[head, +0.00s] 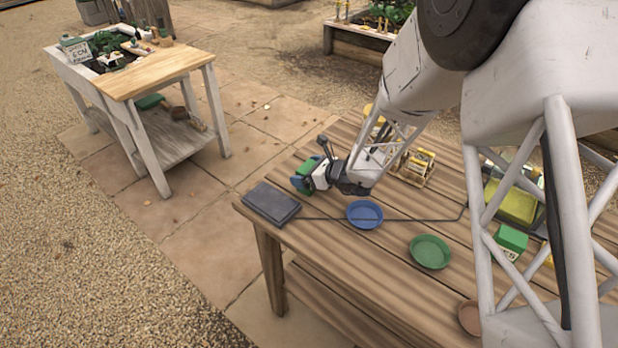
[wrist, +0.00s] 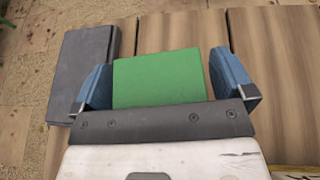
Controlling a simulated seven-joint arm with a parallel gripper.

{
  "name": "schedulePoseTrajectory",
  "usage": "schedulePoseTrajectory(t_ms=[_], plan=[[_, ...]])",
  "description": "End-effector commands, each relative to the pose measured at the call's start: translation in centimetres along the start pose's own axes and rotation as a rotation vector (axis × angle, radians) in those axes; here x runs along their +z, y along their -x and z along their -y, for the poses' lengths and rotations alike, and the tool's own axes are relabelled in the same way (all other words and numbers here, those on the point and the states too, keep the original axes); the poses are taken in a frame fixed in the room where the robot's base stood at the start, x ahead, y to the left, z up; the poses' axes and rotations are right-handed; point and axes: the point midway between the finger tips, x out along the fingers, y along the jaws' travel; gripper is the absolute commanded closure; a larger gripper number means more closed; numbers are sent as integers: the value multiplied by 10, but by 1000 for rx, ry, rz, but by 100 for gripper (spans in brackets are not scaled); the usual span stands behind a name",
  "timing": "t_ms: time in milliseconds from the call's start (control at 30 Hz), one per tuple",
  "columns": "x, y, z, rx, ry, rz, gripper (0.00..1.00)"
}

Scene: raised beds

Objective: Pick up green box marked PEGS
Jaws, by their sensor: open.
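My gripper is open. In the head view the same green box (head: 306,168) is partly hidden by my gripper (head: 303,180), near the table's far left edge. No lettering can be read on it. A second green box (head: 512,237) with a pale label stands at the right of the table, partly behind my arm.
A dark grey slab (head: 271,203) lies on the wooden table (head: 330,262) just left of the box, also in the wrist view (wrist: 82,72).

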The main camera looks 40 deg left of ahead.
Motion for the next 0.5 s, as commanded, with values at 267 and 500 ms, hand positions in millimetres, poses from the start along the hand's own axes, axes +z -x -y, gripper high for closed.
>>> schedulePoseTrajectory(t_ms=[267,500], plan=[[0,0,0,0,0,0,32],[0,0,0,0,0,0,52]])
